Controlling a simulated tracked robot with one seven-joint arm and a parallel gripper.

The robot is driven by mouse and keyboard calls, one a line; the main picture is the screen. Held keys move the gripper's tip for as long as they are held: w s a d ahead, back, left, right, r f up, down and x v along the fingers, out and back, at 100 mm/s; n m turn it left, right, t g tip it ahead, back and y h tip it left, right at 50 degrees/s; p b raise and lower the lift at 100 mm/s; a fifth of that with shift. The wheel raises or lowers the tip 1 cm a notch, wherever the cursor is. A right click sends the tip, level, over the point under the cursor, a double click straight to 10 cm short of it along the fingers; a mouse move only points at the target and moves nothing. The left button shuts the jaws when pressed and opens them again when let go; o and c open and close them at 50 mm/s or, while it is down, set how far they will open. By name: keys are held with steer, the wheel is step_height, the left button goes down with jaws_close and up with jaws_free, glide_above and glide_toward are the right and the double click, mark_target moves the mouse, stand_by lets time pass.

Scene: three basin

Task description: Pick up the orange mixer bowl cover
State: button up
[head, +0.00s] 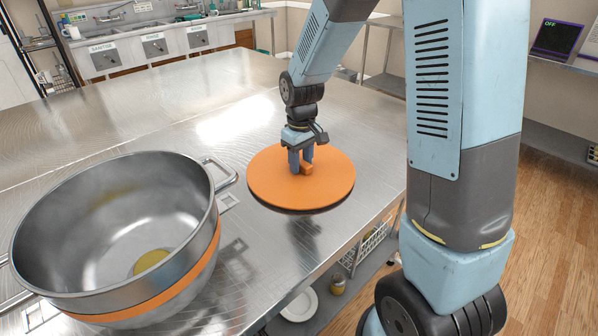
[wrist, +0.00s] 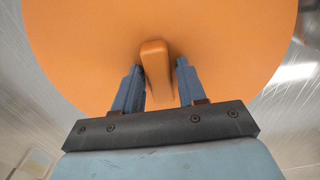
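The orange mixer bowl cover (head: 328,187) is a flat round disc with a dark rim, lying level at the front right of the steel table. Its raised orange handle (wrist: 155,70) stands at the middle of the disc. My gripper (head: 301,165) points down at the handle. In the wrist view my gripper (wrist: 157,88) is open, with one blue finger on each side of the handle and a narrow gap beside it. The cover fills much of that view. I cannot tell whether the cover's underside fully touches the table.
A large steel mixer bowl (head: 110,215) with an orange band stands open to the left, something yellow at its bottom. Its side handle (head: 219,175) is near the cover. The table (head: 130,112) is clear behind. A shelf below holds a white plate (head: 300,304).

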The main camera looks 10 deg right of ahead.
mark_target(301, 162)
jaws_close()
step_height(301, 162, up, 10)
stand_by(0.8)
steer(key=shift+c, duration=1.7)
jaws_free()
jaws_close()
